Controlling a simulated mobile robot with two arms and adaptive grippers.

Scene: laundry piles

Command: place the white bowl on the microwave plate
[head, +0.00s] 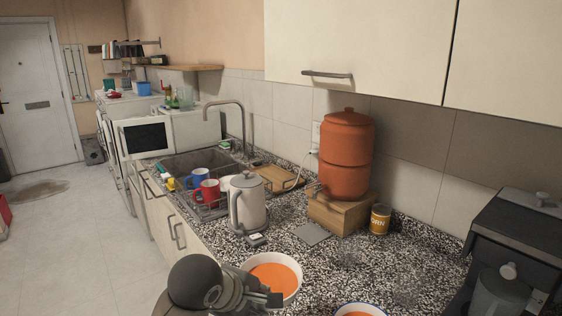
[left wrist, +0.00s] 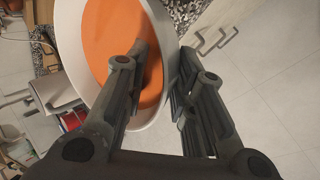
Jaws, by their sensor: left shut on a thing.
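The white bowl (head: 296,277), orange inside, is at the front of the speckled counter. My left gripper (head: 272,299) is at its near rim. In the left wrist view the white bowl (left wrist: 66,35) shows its orange inside, and my left gripper (left wrist: 164,52) is shut on its rim, one finger inside and one outside. I cannot tell whether the bowl is lifted clear of the counter. A white microwave (head: 147,139) with a dark window stands beyond the sink; its plate is hidden. My right gripper is out of view.
A grey kettle (head: 247,203), a sink (head: 190,163) and red and blue mugs (head: 207,193) lie between bowl and microwave. A second bowl (head: 358,308), a can (head: 380,219), an orange pot (head: 346,155) and a coffee machine (head: 515,245) are rightward. The floor at left is largely clear.

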